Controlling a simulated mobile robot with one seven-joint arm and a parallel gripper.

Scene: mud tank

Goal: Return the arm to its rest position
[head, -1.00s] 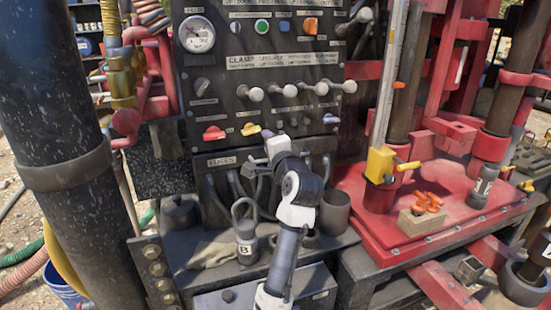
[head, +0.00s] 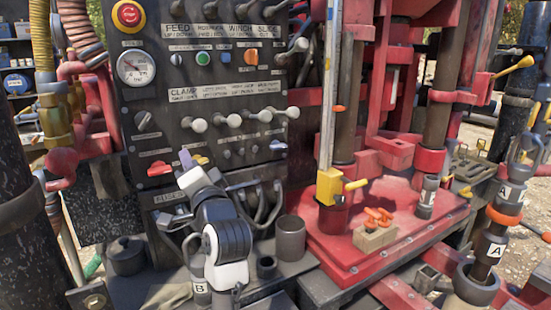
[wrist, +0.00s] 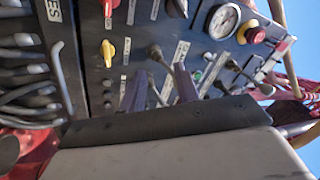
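A lever (wrist: 157,52) of the panel shows beyond the fingers. Whether a finger touches the panel cannot be told.
Cables hang under the panel. A dark cup (head: 290,238) stands on the ledge right of my arm. A red platform (head: 335,250) carries a wooden block (head: 374,238) with orange pieces. Labelled cylinders (head: 489,248) stand at the right. A black column fills the left edge.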

